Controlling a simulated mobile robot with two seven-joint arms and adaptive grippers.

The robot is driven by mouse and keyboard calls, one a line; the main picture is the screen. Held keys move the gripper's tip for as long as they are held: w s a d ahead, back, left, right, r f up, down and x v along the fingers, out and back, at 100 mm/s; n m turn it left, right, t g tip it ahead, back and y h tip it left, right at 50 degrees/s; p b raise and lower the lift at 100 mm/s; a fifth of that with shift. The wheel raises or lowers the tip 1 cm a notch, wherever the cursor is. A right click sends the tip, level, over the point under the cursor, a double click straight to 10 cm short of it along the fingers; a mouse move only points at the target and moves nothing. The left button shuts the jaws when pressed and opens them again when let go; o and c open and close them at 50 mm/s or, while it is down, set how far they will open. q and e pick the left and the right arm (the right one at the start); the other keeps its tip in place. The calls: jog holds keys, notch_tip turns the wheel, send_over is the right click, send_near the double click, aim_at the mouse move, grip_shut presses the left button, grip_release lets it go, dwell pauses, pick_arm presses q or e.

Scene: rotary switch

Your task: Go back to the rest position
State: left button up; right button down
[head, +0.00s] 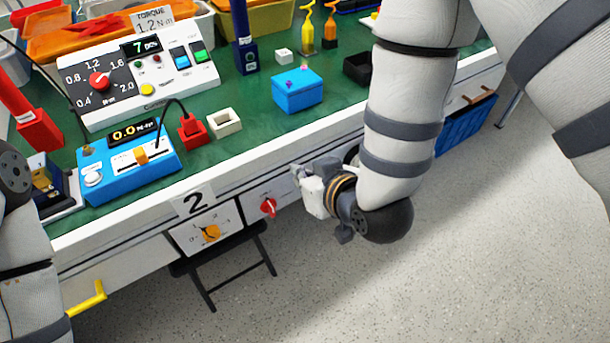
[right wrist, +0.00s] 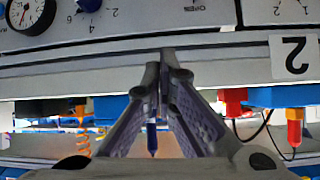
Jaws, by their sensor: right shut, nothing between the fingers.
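My right gripper (head: 299,174) is in front of the bench's front edge, right of the red rotary switch (head: 268,207) and apart from it. It is small and partly hidden by its own wrist in the head view. In the right wrist view its fingers (right wrist: 165,68) are closed together and empty, with the bench front beyond them. An orange knob on a white dial panel (head: 210,233) sits below the number 2 sign (head: 195,203). Part of my left arm shows at the left edge of the head view; its gripper is out of view.
The green bench top (head: 245,130) holds a torque console (head: 135,75), a blue meter (head: 125,165) and a blue box (head: 297,92). A yellow handle (head: 88,300) sticks out at lower left. A black folding stool (head: 225,262) stands under the bench. Floor at right is clear.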

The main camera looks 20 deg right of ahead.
dwell(0.4)
jog(key=s+d+f+m+g+h, duration=0.1)
jog(key=s+d+f+g, duration=0.45)
jog(key=s+f, duration=0.65)
pick_arm(q)
jog(key=shift+w+r+p, duration=0.3)
jog(key=shift+w+r, duration=0.1)
pick_arm(e)
jog(key=s+d+f+g, duration=0.1)
jog(key=s+d+g, duration=0.1)
jog(key=s, duration=0.6)
jog(key=s+d+f+m+g+h, duration=0.1)
jog(key=s+d+g, duration=0.1)
jog(key=s, duration=0.6)
jog(key=s+d+f+g, duration=0.1)
jog(key=s+d+g, duration=0.1)
jog(key=s, duration=0.5)
jog(key=shift+s+d+f+m+g+h, duration=0.3)
jog(key=shift+s+d+g+h, duration=0.1)
jog(key=shift+g, duration=0.45)
jog(key=shift+w, duration=0.1)
